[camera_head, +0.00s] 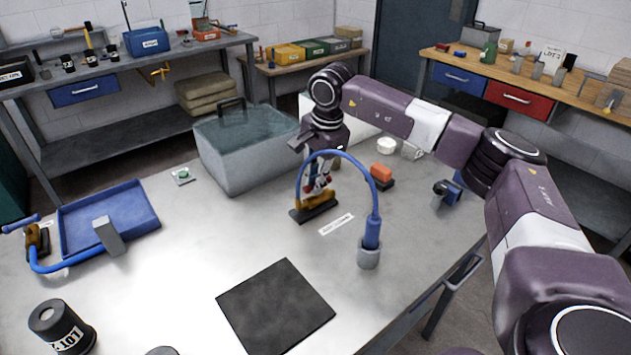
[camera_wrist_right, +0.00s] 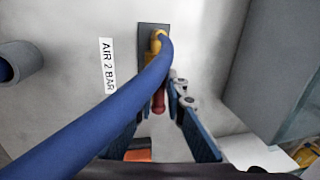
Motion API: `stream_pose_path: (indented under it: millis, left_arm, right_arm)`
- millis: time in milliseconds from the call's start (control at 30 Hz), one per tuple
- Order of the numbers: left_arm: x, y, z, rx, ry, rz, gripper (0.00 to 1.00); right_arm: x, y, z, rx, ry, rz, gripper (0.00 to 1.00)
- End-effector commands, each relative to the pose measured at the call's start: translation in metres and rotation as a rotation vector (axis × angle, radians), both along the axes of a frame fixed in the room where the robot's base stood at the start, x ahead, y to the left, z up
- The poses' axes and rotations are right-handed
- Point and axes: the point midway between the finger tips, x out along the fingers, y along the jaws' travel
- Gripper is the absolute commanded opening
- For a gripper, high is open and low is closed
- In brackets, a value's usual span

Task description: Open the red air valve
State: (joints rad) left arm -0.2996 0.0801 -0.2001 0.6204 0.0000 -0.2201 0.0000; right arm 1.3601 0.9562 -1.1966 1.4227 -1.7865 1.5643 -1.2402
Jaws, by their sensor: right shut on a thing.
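The air valve is a brass-yellow body (camera_head: 316,200) on a dark base plate (camera_head: 312,212) on the metal table; it also shows at the top of the right wrist view (camera_wrist_right: 156,42). Its red handle (camera_wrist_right: 158,100) points down the wrist picture, partly hidden by the blue hose (camera_wrist_right: 110,125). My right gripper (camera_head: 321,184) reaches down onto the valve from above and behind. In the wrist view its fingers (camera_wrist_right: 160,106) are on both sides of the red handle, shut on it. I cannot tell how far the valve is turned. My left gripper is not in view.
The blue hose (camera_head: 300,180) arches from the valve to a grey holder (camera_head: 368,257). A label "AIR 2 BAR" (camera_wrist_right: 107,65) lies beside the valve. A black mat (camera_head: 275,308) lies in front.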

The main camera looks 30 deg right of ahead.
Motion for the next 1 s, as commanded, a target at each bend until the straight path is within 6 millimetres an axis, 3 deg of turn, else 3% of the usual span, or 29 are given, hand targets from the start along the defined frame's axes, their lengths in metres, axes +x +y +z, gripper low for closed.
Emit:
stream_pose_path:
  millis: [67, 100, 233, 500, 633, 1000]
  left_arm:
    - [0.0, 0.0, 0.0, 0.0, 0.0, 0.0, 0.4]
    - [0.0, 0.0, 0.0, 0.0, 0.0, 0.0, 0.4]
    - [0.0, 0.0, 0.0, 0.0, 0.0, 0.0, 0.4]
    - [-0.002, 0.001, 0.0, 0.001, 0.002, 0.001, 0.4]
    - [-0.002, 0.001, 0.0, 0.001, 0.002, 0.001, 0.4]
    - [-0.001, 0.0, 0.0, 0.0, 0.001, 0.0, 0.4]
  right_arm:
    - [0.001, 0.0, 0.001, 0.0, -0.004, 0.002, 0.0]
    - [0.001, 0.0, 0.001, 0.0, -0.004, 0.001, 0.16]
    - [0.001, 0.0, 0.001, 0.0, -0.003, 0.001, 0.29]
    - [0.0, 0.0, 0.001, 0.0, -0.001, 0.0, 0.29]
    - [-0.002, 0.0, 0.011, 0.0, -0.002, 0.0, 0.29]
    - [-0.015, -0.001, 0.084, 0.0, -0.005, 0.0, 0.29]
